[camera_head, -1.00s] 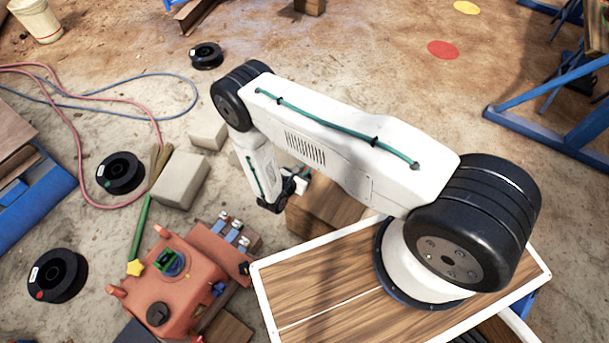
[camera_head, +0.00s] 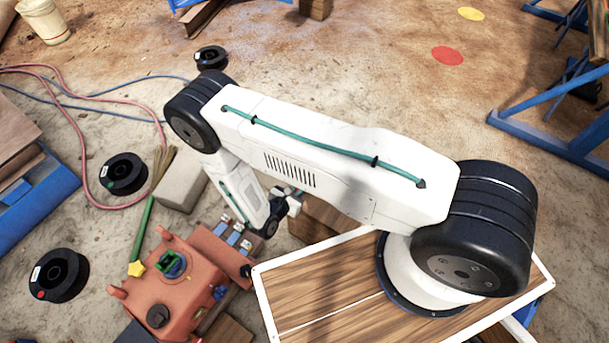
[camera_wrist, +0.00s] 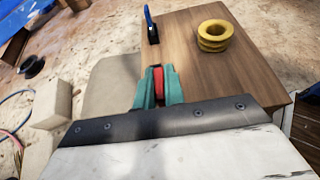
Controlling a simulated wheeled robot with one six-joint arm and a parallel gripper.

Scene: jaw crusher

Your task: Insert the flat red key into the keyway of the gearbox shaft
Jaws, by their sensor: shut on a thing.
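The flat red key (camera_wrist: 158,82) stands between the two teal fingers of my gripper (camera_wrist: 158,72) in the wrist view. My gripper is shut on it, above a wooden block (camera_wrist: 188,63). The orange-red machine housing (camera_head: 195,275), which looks like the gearbox, is at the lower left in the head view, left of my wrist. The shaft and its keyway cannot be made out for sure. In the head view my arm hides most of my gripper and the key.
On the wooden block are stacked yellow rings (camera_wrist: 215,35) and an upright blue-handled piece (camera_wrist: 151,25). A pale block (camera_head: 181,182), a green-handled brush (camera_head: 143,228) and black spools (camera_head: 123,173) lie on the floor. Red and blue hoses run at the left.

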